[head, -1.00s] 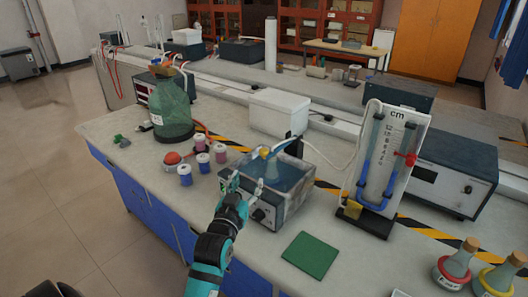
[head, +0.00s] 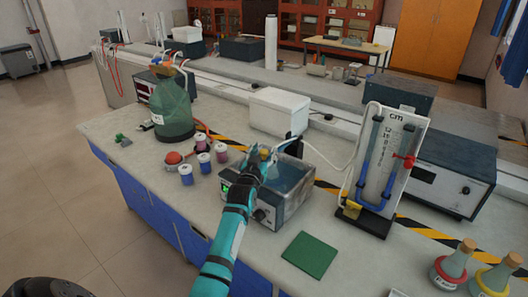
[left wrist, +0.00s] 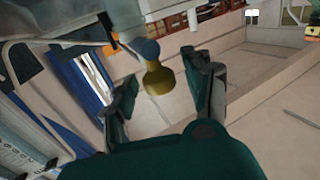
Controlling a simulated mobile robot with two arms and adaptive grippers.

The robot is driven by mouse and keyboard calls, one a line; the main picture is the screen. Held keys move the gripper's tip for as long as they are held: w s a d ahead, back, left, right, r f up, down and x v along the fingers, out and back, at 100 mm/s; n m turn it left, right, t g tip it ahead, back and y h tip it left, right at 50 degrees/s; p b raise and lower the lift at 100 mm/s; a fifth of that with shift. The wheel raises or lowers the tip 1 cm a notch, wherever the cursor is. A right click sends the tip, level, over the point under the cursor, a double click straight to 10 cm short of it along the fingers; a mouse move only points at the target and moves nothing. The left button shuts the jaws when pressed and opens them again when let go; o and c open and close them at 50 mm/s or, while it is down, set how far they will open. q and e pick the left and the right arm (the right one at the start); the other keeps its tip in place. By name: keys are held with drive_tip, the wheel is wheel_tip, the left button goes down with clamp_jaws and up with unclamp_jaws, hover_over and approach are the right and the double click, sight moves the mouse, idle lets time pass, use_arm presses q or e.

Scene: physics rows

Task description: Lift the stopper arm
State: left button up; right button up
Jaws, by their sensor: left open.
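A clear-walled water bath (head: 290,193) with a grey front stands on the bench, with blue water inside. A yellow stopper (head: 264,154) shows above it, mostly hidden by my left gripper (head: 256,168) in the head view. In the left wrist view the yellow stopper (left wrist: 159,80) has a rounded blue-grey part (left wrist: 146,49) joined to it. My left gripper's open fingers (left wrist: 160,86) lie to either side of the stopper, with gaps visible. I cannot tell how deep it sits between them. The flask below is hidden. My right gripper is out of view.
A U-tube manometer board (head: 386,160) stands right of the bath, joined by a pale tube. A green bottle (head: 172,108) and small spools (head: 186,175) are to the left. A green mat (head: 310,254) lies in front. Stoppered flasks (head: 452,266) stand at the lower right.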

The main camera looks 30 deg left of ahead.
use_arm(q)
drive_tip(key=shift+w, duration=0.1)
drive_tip(key=c, duration=1)
clamp_jaws()
drive_tip(key=shift+w+f, duration=0.15)
